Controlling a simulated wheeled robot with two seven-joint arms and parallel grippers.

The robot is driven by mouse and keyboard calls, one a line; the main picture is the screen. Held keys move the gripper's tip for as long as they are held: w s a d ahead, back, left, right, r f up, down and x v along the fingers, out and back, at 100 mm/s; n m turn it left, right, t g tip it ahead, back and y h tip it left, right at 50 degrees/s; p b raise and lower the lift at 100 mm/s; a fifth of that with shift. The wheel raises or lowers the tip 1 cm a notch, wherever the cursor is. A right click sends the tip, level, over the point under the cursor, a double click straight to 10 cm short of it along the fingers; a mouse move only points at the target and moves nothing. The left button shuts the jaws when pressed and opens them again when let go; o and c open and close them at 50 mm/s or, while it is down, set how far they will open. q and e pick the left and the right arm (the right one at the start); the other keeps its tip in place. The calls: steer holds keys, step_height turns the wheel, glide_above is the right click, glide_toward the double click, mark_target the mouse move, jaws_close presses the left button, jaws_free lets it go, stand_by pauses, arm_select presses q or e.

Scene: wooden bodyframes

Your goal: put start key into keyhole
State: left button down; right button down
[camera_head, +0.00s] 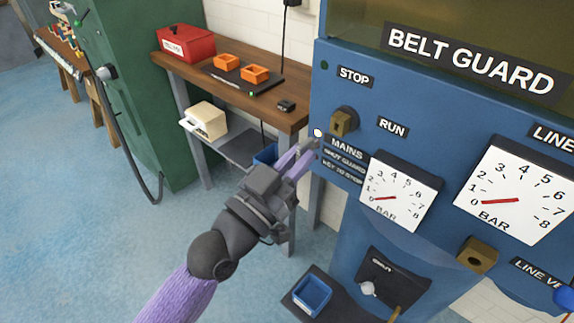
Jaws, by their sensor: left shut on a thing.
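My left gripper (304,152) reaches in from the bottom left, its purple fingers shut on a small greyish thing (312,143), which I take for the start key. The fingers hide most of it. The brass keyhole block (343,123) sits on the blue machine panel between the STOP and RUN labels. The held thing shows left of and below this block, with a visible gap in the picture; the depth between them is hard to tell. A small pale round tip (318,132) shows just above the fingertips. My right gripper is out of view.
The blue machine (330,75) carries two dials (400,190) and a second brass block (478,254). A blue tray (312,290) stands on a low dark shelf. A wooden bench (215,88) with a red box (185,43) and orange trays stands behind my arm.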

arm_select(q)
steer(key=shift+w+d, duration=0.95)
steer(key=shift+w, duration=0.3)
steer(key=shift+w+d, duration=0.85)
steer(key=shift+w, duration=0.3)
stand_by(1.1)
steer(key=c, duration=0.6)
jaws_free()
steer(key=v, duration=0.9)
steer(key=shift+s+a+f, duration=0.1)
steer(key=shift+s+a, duration=0.15)
steer(key=shift+s, duration=0.05)
